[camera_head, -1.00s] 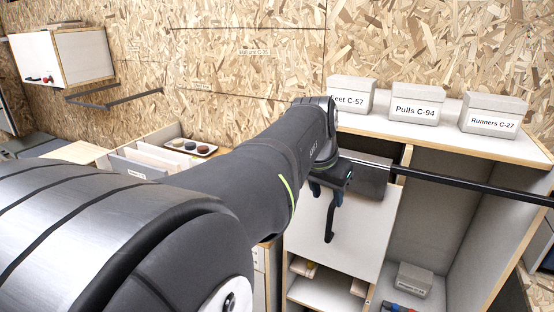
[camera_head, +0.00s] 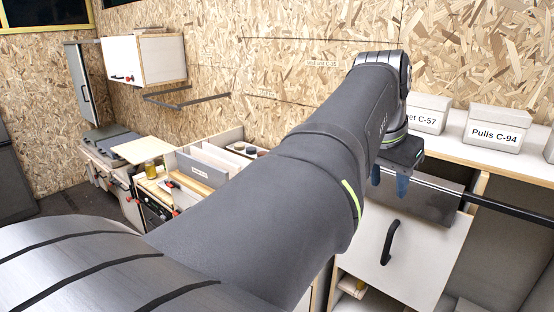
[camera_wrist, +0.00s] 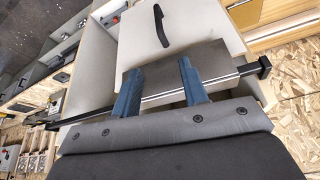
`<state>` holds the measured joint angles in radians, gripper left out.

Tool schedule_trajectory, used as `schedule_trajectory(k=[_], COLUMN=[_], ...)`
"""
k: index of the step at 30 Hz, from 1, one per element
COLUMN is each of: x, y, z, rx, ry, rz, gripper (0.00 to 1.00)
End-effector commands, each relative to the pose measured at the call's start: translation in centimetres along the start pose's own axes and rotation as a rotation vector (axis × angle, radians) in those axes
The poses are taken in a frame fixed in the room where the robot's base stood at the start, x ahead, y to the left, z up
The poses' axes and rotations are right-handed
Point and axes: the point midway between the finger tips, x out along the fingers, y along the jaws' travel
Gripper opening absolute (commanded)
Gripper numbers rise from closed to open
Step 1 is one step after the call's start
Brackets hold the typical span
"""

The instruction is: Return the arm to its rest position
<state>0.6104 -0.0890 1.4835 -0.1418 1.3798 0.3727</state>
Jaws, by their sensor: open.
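My arm (camera_head: 300,190) reaches from the lower left across the middle of the head view. My gripper (camera_head: 389,181) hangs at its far end with blue fingers, open, with nothing between them. In the wrist view my gripper (camera_wrist: 158,75) shows its two blue fingers well apart, in front of a dark grey panel (camera_wrist: 168,78). In the head view this grey panel (camera_head: 430,198) is just right of the fingers. Below it is a white panel (camera_head: 430,255) with a black handle (camera_head: 391,242), apart from the fingers. Whether the fingers touch anything else cannot be told.
A black bar (camera_head: 510,208) runs right from the grey panel. Label boxes, Pulls C-94 (camera_head: 496,128) among them, stand on a shelf behind. A wall cabinet (camera_head: 145,58) and a bar bracket (camera_head: 185,102) are at left. A counter with a jar (camera_head: 150,167) stands below.

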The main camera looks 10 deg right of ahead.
Motion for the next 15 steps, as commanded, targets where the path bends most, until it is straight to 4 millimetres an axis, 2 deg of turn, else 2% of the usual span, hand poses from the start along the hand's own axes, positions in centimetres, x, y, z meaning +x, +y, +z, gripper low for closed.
schedule_trajectory(k=[5,15], x=[1.4,8.0], y=[0.0,0.1], z=[0.1,0.1], rx=[0.000,0.000], ry=[-0.003,-0.006], rz=[0.001,0.002], gripper=[0.40,0.40])
